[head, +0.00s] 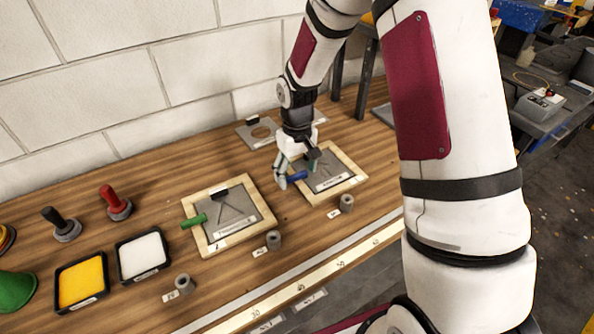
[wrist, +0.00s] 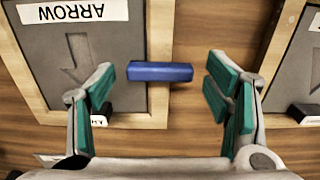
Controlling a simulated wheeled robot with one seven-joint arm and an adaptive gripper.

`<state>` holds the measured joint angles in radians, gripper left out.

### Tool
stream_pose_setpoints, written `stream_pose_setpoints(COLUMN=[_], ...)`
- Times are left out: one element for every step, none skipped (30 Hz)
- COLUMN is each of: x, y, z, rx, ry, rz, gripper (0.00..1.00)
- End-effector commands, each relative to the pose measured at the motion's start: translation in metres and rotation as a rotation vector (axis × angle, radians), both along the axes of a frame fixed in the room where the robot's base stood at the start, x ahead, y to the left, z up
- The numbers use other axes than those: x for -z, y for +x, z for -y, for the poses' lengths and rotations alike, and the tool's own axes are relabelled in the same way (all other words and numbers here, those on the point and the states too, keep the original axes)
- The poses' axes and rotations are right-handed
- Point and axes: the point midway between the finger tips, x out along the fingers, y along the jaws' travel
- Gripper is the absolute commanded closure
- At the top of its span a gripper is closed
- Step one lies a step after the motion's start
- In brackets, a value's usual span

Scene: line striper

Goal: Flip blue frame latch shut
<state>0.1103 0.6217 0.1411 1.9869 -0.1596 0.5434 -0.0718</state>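The blue frame latch (head: 298,176) is a short blue bar on the left edge of the right-hand wooden frame (head: 349,185). In the wrist view the blue latch (wrist: 160,72) lies across the frame's rim and sticks out over the table. The frame (wrist: 158,45) holds a grey stencil plate (wrist: 112,55) marked ARROW. My gripper (head: 292,174) is at the latch, with teal-padded fingers spread. In the wrist view my open gripper (wrist: 161,88) has a finger on each side of the latch, with gaps showing. The latch's pivot is not clear.
A second frame (head: 264,222) with a green latch (head: 194,221) lies to the left. Grey cylinders (head: 274,240) stand in front of the frames. Yellow and white trays (head: 167,266) and stamps sit farther left. A block wall (head: 120,75) closes the back.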

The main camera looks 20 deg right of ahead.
Motion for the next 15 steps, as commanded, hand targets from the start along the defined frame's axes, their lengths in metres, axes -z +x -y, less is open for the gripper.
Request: stream_pose_setpoints(x=[0.0, 0.0, 0.0, 0.0, 0.0, -0.001, -0.002, -0.004, -0.008, -0.011, -0.015, -0.021, -0.027, -0.033, -0.041], y=[0.0, 0.0, 0.0, 0.0, 0.0, 0.0, 0.0, 0.001, 0.001, 0.001, 0.001, 0.001, 0.001, 0.001, 0.001], z=[0.0, 0.0, 0.0, 0.0, 0.0, 0.0, 0.0, 0.0, 0.0, 0.0, 0.0, 0.0, 0.0, 0.0, 0.0], rx=[0.001, 0.001, 0.001, 0.001, 0.001, 0.001, 0.001, 0.001, 0.002, 0.002, 0.002, 0.002, 0.003, 0.003, 0.003], ry=[0.0, 0.0, 0.0, 0.0, 0.0, 0.0, 0.0, 0.0, 0.0, 0.0, 0.0, 0.0, 0.0, 0.0, 0.0], rz=[0.0, 0.0, 0.0, 0.0, 0.0, 0.0, 0.001, 0.002, 0.003, 0.004, 0.004, 0.004, 0.006, 0.005, 0.006], gripper=[0.28, 0.28, 0.28, 0.28, 0.28, 0.28, 0.28, 0.28, 0.28, 0.28, 0.28, 0.28, 0.28, 0.28, 0.28])
